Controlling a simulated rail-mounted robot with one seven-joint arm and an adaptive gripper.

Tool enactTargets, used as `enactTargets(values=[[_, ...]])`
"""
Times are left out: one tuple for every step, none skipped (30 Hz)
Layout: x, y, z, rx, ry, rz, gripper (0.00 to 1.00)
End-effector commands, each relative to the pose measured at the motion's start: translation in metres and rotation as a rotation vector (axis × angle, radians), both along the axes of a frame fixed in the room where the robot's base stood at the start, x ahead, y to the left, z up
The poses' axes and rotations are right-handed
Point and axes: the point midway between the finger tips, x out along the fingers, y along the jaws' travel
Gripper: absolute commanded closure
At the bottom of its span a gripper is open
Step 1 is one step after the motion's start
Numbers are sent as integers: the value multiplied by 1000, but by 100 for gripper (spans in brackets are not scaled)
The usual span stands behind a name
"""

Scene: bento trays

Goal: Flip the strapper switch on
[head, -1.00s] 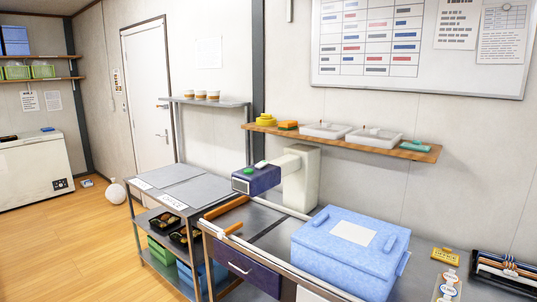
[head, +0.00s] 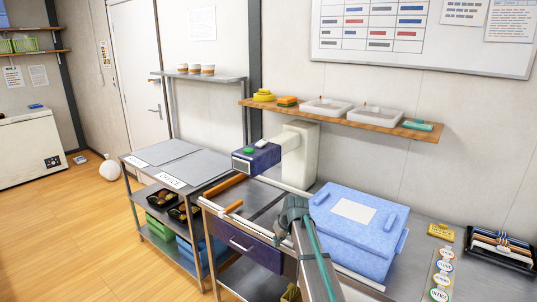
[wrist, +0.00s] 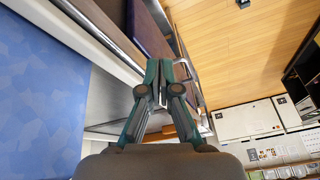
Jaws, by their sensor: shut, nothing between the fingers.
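A machine with a cream column (head: 301,160) and a dark purple head (head: 257,157) stands behind the metal bench; I take it for the strapper. A green button (head: 249,151) shows on top of the head. I cannot make out which part is the switch. My gripper (head: 291,203) is in front of the machine, to the lower right of its head and apart from it, over the bench. In the wrist view my gripper (wrist: 163,66) has its teal and grey fingers together, with nothing between them.
A blue lidded box (head: 358,225) stands close to the right of my gripper; its side fills the left of the wrist view (wrist: 40,90). A purple drawer (head: 249,246) is under the bench. A wooden shelf (head: 345,121) with trays hangs above. A steel cart (head: 180,168) stands left.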

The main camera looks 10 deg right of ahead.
Motion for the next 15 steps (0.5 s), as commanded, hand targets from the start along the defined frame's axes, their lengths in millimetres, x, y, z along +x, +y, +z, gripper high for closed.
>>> enactTargets(values=[[24,-3,21,4,-27,19,100],[34,-4,33,7,-42,31,100],[47,-6,49,10,-64,49,100],[56,-7,61,12,-78,62,100],[65,-8,73,13,-94,76,100],[77,-10,91,15,-116,92,100],[86,-12,105,17,-133,106,100],[95,-13,120,17,-151,121,100],[107,-15,141,18,-175,140,100],[116,-17,157,19,-193,157,100],[125,-18,175,18,-213,171,100],[136,-20,198,19,-239,194,100],[144,-22,217,17,-261,211,100],[152,-24,235,16,-281,227,100],[161,-27,260,14,-308,248,100]])
